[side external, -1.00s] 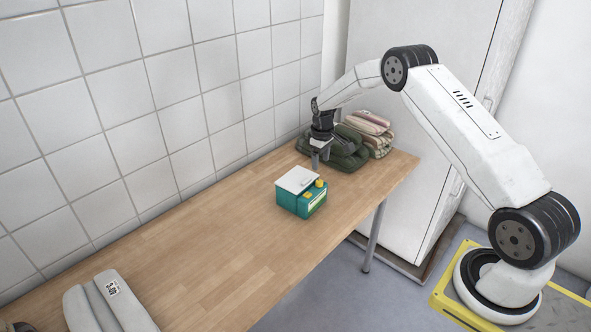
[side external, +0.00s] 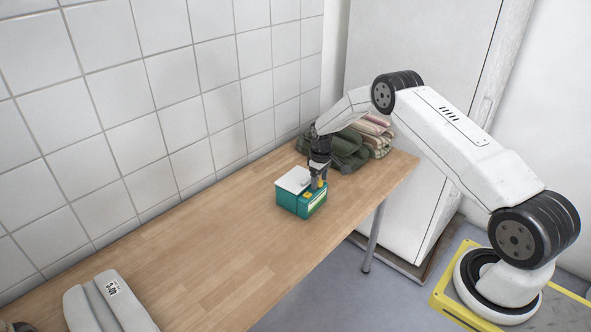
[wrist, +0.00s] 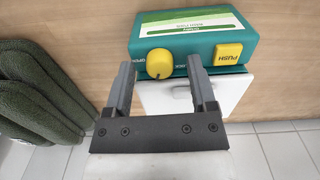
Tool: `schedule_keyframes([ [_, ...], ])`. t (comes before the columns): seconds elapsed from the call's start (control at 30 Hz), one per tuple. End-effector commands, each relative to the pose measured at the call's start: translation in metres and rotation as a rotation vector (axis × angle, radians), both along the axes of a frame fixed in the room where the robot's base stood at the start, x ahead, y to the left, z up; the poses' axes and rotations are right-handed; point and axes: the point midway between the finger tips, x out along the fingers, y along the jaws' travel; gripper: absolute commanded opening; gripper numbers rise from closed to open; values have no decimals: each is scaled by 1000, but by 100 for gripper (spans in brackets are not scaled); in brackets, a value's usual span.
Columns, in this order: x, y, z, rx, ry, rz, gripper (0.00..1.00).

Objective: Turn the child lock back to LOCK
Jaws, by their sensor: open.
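A teal box (side external: 291,203) with a white lid (side external: 295,180) stands on the wooden table. In the wrist view its teal panel (wrist: 185,40) carries a round yellow knob (wrist: 159,60), the child lock, and a square yellow PUSH button (wrist: 229,53) to the right. Lettering shows on both sides of the knob, partly covered by my fingers; which label the knob points at I cannot tell. My gripper (wrist: 161,66) is open, with one finger on each side of the knob and nothing held.
Dark green folded towels (side external: 343,155) and a striped folded cloth (side external: 374,135) lie behind the box near the table's far end. A grey object with a label (side external: 107,303) lies at the near left. The tiled wall (side external: 150,110) borders the table; the table's middle is clear.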

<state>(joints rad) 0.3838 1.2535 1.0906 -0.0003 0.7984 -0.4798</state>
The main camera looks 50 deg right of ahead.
Motion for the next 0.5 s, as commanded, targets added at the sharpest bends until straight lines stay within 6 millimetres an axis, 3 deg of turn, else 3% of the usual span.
schedule_keyframes([
  [0.3, 0, 0, -1, 0, -1, 0, 69],
  [0.5, 0, 0, -1, 0, -1, 0, 6],
])
